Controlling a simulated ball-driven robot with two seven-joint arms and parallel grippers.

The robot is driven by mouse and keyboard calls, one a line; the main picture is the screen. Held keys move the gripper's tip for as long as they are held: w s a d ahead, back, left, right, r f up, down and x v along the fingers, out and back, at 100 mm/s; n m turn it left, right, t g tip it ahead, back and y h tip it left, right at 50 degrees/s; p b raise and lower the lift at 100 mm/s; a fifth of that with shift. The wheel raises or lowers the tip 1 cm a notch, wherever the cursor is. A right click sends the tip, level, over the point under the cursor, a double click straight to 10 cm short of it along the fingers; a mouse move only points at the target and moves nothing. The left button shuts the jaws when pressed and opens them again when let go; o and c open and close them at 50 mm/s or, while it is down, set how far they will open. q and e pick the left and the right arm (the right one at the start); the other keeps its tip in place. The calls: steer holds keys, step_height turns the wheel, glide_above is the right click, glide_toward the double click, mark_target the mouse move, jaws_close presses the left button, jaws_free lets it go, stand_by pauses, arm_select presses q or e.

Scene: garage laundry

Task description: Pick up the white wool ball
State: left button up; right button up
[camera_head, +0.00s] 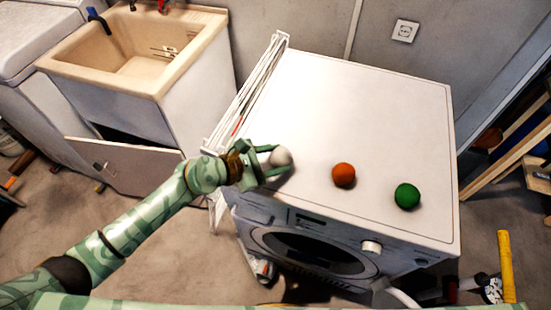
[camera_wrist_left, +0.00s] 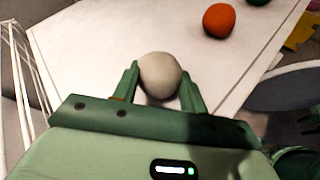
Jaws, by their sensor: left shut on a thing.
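The white wool ball (camera_head: 281,156) is at the left front part of the washing machine's white top (camera_head: 370,105). My left gripper (camera_head: 279,162) is shut on it, one finger on each side. In the left wrist view the ball (camera_wrist_left: 160,75) sits between the two green fingertips of the left gripper (camera_wrist_left: 161,88). I cannot tell whether the ball still touches the top. My right gripper is in neither view.
An orange ball (camera_head: 344,175) and a green ball (camera_head: 407,197) lie to the right on the machine top. A white folded rack (camera_head: 250,92) stands along its left edge. A beige sink (camera_head: 135,50) is at the back left. The top's rear is clear.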

arm_select(q)
steer(key=s+d+r+p, duration=0.2)
steer(key=s+r+p, duration=0.2)
steer(key=r+p, duration=0.3)
steer(key=s+d+r+g+p, duration=0.1)
steer(key=s+d+r+p, duration=0.3)
steer(key=s, duration=0.6)
steer(key=w+a+r+b, duration=0.1)
steer(key=a+r, duration=0.3)
steer(key=a, duration=0.4)
steer(key=w+a+r+t+b, duration=0.1)
steer(key=w+a+r+b, duration=0.1)
steer(key=a, duration=0.6)
steer(key=w+a+r+n+b, duration=0.1)
steer(key=w+a+r+b, duration=0.1)
steer(key=a+r, duration=0.5)
steer(key=shift+w+a+t, duration=0.4)
steer(key=shift+w+a, duration=0.25)
steer(key=shift+a, duration=0.45)
